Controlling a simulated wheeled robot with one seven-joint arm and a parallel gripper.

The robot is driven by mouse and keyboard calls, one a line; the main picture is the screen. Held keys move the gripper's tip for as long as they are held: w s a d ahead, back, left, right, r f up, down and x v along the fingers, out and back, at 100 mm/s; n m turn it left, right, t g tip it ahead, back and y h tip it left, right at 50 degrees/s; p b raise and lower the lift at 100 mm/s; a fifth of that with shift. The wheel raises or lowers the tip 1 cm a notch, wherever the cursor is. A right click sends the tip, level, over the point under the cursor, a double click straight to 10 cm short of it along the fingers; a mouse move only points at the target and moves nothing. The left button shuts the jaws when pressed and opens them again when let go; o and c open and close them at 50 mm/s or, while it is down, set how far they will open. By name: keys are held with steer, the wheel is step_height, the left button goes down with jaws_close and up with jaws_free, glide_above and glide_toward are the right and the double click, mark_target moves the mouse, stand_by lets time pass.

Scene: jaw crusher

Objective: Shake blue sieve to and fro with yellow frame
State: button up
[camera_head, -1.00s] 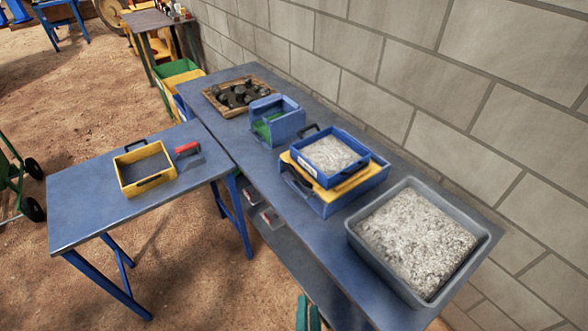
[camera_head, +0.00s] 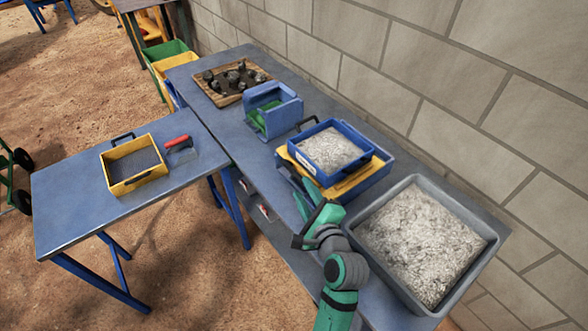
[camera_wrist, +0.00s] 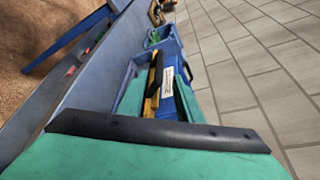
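The blue sieve (camera_head: 318,128), filled with pale gravel, sits on the yellow frame (camera_head: 352,186) on top of a blue box (camera_head: 372,185). Its far black handle (camera_head: 306,122) shows. My green gripper (camera_head: 308,198) is at the near left side of this stack, close to the yellow frame. In the wrist view, my two fingers (camera_wrist: 160,100) are spread apart, with a black handle (camera_wrist: 156,70) and part of the yellow frame (camera_wrist: 151,103) showing between them. I cannot tell whether the fingers touch the handle.
A grey tray of gravel (camera_head: 480,248) stands right of the stack. A blue bin (camera_head: 282,118) and a wooden tray of dark stones (camera_head: 252,94) stand farther back. A wall (camera_head: 440,80) runs behind.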

mark_target(293, 172)
steer(key=x, duration=0.9)
steer(key=shift+a+f, duration=0.1)
steer(key=shift+a, duration=0.1)
steer(key=shift+w+d+f, duration=0.1)
steer(key=shift+w, duration=0.35)
jaws_close()
